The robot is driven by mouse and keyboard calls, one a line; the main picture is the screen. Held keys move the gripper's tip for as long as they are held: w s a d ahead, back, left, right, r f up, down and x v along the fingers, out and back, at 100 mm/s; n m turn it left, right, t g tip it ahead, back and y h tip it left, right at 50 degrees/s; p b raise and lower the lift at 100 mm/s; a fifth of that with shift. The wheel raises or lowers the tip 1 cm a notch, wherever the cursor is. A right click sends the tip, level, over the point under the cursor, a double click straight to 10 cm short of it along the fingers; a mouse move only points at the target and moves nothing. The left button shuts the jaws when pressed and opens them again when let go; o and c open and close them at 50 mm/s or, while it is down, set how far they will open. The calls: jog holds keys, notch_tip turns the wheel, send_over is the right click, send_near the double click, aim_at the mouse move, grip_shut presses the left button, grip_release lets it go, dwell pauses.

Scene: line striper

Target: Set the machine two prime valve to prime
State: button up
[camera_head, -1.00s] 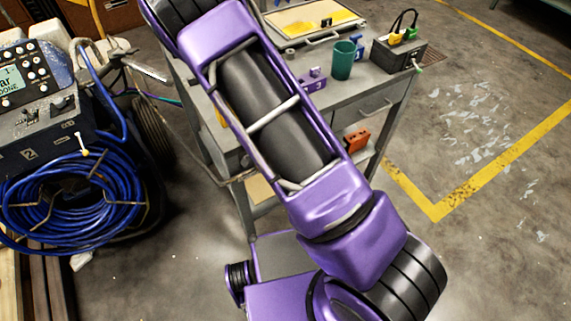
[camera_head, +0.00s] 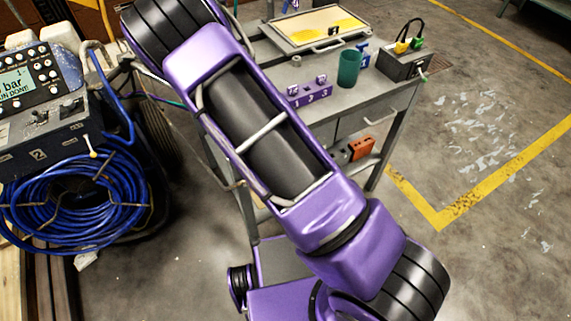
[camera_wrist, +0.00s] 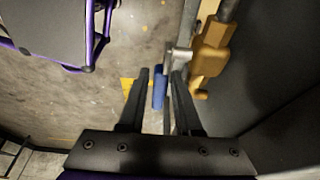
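Machine two (camera_head: 42,150), a grey box marked "2" with a lit screen above it, stands at the left of the head view. In the wrist view, a brass valve body (camera_wrist: 210,52) is at upper right on a grey pipe. A thin grey stem and a blue handle (camera_wrist: 158,90) show close to it. My gripper (camera_wrist: 160,72) has its two dark fingers apart, and the blue handle and stem show in the gap between them. I cannot tell whether either finger touches them. In the head view, my purple arm runs off the top and the gripper does not show.
A coiled blue hose (camera_head: 75,200) hangs on the machine's front. A grey workbench (camera_head: 375,98) behind my arm holds a green cup (camera_head: 349,68), a purple numbered block (camera_head: 310,92) and a dark box (camera_head: 403,62). Floor at the right is clear.

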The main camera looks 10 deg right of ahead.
jog(key=p+v, duration=0.4)
jog(key=v, duration=1.3)
jog(key=shift+w+r, duration=0.1)
